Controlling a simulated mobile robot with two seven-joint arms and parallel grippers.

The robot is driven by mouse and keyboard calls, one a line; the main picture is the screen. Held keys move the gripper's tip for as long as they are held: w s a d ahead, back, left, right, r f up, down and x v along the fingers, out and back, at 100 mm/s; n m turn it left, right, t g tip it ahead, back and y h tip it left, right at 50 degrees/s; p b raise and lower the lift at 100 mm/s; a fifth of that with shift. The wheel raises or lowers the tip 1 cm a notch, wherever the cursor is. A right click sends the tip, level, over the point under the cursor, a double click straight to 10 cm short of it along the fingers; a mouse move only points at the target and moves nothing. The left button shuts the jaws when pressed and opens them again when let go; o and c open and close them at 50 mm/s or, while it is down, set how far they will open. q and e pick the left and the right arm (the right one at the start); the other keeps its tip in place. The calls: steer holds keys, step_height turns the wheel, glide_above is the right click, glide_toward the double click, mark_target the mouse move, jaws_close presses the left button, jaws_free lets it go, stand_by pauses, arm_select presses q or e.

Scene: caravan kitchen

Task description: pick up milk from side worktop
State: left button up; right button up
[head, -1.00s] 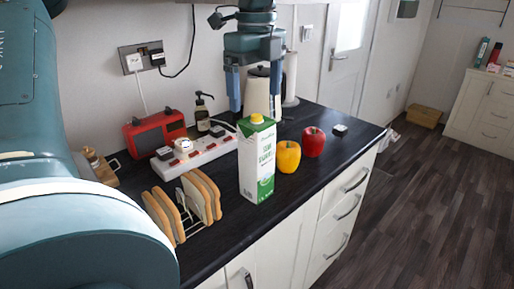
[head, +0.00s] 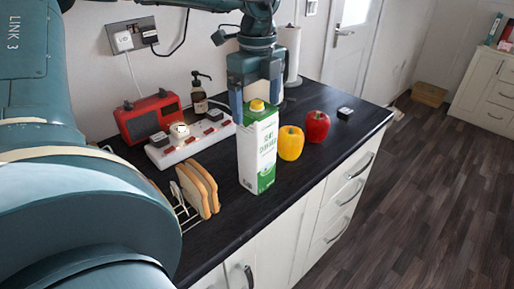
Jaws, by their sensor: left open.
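The milk (head: 257,152) is a white and green carton with a yellow cap, upright on the dark side worktop (head: 212,238) near its front edge. My left gripper (head: 256,106) points down over the carton's top. My right gripper is not in view.
A yellow pepper (head: 290,143) and red pepper (head: 317,126) stand just right of the milk. A power strip (head: 190,141), red radio (head: 150,117), soap bottle (head: 199,97) and toast rack with bread (head: 200,188) are to the left. A small dark-and-white object (head: 345,113) lies right.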

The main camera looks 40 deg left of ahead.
mark_target(256, 137)
arm_select(q)
step_height(256, 137, down, 5)
steer(key=shift+w+a+f+p, duration=0.1)
steer(key=shift+p, duration=0.7)
jaws_close()
steer(key=shift+w+r, duration=0.1)
steer(key=shift+r, duration=0.15)
stand_by(0.4)
